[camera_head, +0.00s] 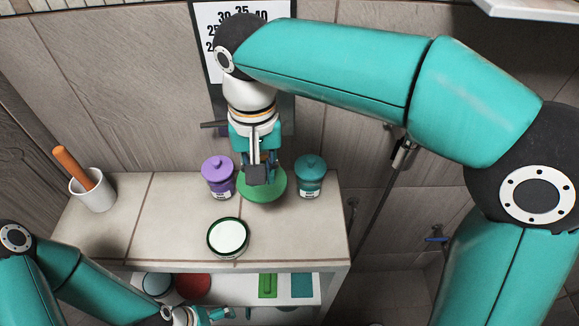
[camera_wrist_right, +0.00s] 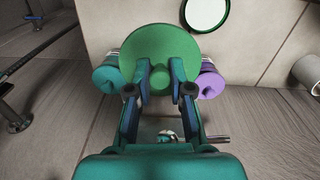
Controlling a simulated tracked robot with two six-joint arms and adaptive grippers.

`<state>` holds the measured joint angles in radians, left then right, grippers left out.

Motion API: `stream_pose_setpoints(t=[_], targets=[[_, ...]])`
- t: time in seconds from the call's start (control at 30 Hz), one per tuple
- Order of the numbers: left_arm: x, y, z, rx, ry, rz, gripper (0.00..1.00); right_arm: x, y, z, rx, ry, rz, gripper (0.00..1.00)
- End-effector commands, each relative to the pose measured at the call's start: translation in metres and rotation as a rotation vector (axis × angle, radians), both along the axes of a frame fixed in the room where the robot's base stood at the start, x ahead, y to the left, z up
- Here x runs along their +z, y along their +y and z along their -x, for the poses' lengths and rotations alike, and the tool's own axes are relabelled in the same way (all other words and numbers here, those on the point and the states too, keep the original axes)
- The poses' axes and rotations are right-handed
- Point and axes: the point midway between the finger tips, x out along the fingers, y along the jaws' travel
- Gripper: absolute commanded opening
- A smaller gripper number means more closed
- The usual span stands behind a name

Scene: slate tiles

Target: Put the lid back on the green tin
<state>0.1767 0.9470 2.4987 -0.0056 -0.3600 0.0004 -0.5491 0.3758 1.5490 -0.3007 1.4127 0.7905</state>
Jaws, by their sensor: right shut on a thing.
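The green tin (camera_head: 228,237) stands open on the counter, near its front edge, with a green rim and a pale inside. It also shows at the top of the wrist view (camera_wrist_right: 206,11). The round green lid (camera_head: 266,191) is behind it, between two lidded jars. My right gripper (camera_head: 261,178) is above the lid and shut on it near its middle, with both fingers visible in the wrist view (camera_wrist_right: 160,73). I cannot tell whether the lid touches the counter. My left gripper (camera_head: 222,314) is low at the bottom edge, away from the tin; its jaws are too small to read.
A purple jar (camera_head: 218,178) and a teal jar (camera_head: 310,177) flank the lid closely. A white cup (camera_head: 95,194) with an orange-brown stick stands at the left. A lower shelf (camera_head: 240,285) holds red, green and teal items. The counter left of the tin is clear.

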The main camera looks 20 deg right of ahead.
Motion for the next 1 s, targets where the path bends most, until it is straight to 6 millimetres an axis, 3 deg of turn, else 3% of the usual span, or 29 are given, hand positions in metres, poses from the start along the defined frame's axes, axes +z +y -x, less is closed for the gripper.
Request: stream_pose_setpoints(t=[0.1,0.2,0.4,0.67,1.0], targets=[[0.017,0.000,0.000,0.000,-0.001,0.000,1.00,-0.020,0.037,-0.009,0.036,0.006,0.004,0.00],[0.026,0.000,0.000,0.000,-0.001,0.000,1.00,-0.040,0.061,-0.008,0.072,0.005,0.004,0.00],[0.038,0.000,0.000,0.000,-0.001,0.000,1.00,-0.068,0.086,0.004,0.138,-0.001,0.001,0.00],[0.030,0.000,0.000,0.000,0.000,0.000,1.00,-0.081,0.090,0.007,0.149,-0.003,-0.001,0.00],[0.004,0.000,0.000,0.000,0.000,0.000,1.00,-0.111,0.090,0.007,0.148,-0.002,-0.001,0.00]])
